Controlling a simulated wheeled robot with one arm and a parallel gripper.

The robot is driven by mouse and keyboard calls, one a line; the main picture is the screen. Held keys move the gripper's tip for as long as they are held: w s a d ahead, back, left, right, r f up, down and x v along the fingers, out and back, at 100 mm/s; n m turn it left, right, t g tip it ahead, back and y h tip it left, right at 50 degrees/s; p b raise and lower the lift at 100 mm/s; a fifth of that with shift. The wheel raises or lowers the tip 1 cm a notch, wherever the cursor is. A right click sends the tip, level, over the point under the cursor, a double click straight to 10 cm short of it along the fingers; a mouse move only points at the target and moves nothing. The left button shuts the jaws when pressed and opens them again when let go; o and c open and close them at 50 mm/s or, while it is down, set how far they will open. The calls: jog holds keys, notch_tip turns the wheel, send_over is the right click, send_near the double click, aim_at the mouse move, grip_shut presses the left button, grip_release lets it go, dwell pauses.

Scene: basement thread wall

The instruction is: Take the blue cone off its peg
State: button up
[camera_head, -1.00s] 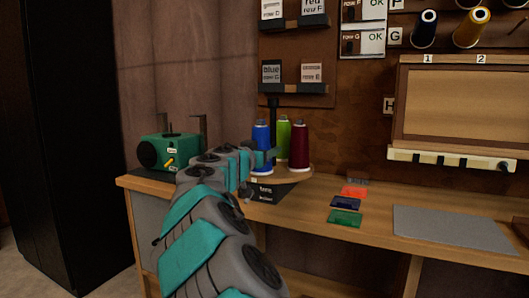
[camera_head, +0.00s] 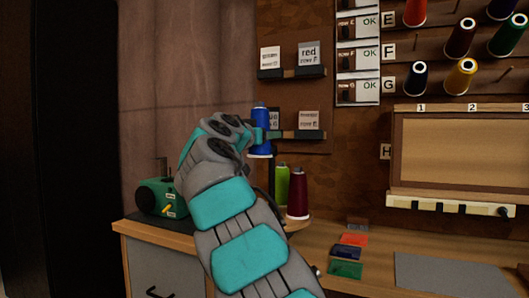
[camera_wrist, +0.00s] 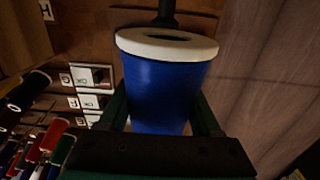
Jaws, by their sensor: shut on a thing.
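The blue cone (camera_head: 261,133) is a blue thread spool with a pale base. My gripper (camera_head: 262,136) is shut on it and holds it upright in the air, above the round wooden stand (camera_head: 297,222). In the wrist view the blue cone (camera_wrist: 167,90) fills the space between the two dark fingers of my gripper (camera_wrist: 165,112), its white base rim and hollow opening facing the camera. A green cone (camera_head: 282,184) and a dark red cone (camera_head: 297,194) remain standing on the round stand below. The peg that held the blue cone is hidden behind my arm.
A teal machine (camera_head: 156,198) sits at the bench's left end. Coloured cards (camera_head: 347,252) and a grey mat (camera_head: 455,275) lie on the bench. Label shelves (camera_head: 297,134) are close behind the held cone. Pegs with several spools (camera_head: 461,77) line the upper right wall.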

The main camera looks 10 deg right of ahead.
aim_at(264, 121)
notch_tip(264, 121, up, 4)
jog(key=shift+w+a+f+p, duration=0.15)
jog(key=shift+p, duration=0.5)
notch_tip(264, 121, up, 6)
jog(key=p, duration=0.4)
jog(key=shift+r, duration=0.2)
